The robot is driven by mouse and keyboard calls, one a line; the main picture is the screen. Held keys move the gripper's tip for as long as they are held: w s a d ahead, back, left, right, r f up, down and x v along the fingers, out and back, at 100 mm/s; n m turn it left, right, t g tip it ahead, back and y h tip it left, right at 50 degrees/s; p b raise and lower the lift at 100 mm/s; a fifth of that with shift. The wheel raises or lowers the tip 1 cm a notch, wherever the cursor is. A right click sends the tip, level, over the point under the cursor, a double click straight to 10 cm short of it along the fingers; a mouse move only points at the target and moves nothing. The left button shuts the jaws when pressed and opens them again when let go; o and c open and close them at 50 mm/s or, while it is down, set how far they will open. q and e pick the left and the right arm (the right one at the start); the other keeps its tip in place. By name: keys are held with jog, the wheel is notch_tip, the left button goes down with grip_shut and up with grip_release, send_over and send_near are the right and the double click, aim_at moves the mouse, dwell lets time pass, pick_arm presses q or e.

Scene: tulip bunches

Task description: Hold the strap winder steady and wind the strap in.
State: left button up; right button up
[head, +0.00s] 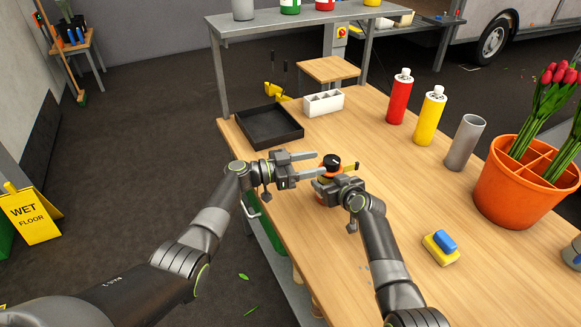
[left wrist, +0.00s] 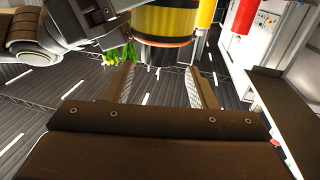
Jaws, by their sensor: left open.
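The strap winder (head: 331,162), with a black top and orange and yellow bands, stands near the table's left edge. Its lower part is mostly hidden behind my right gripper. It also shows as a yellow drum with an orange band (left wrist: 166,22) at the top of the left wrist view. My left gripper (head: 318,164) is open and empty, its two fingers pointing right toward the winder. My right gripper (head: 330,180) is right at the winder, on its near side. Whether its fingers are closed around the winder is hidden.
A black tray (head: 270,128) and a white divided box (head: 323,103) lie behind the grippers. Red (head: 399,97) and yellow (head: 430,116) bottles, a grey cylinder (head: 465,143) and an orange tulip pot (head: 512,195) stand right. A sponge (head: 440,248) lies in front. The table's middle is clear.

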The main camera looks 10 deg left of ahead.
pick_arm(q)
jog(key=v, duration=0.6)
jog(key=shift+d, duration=0.1)
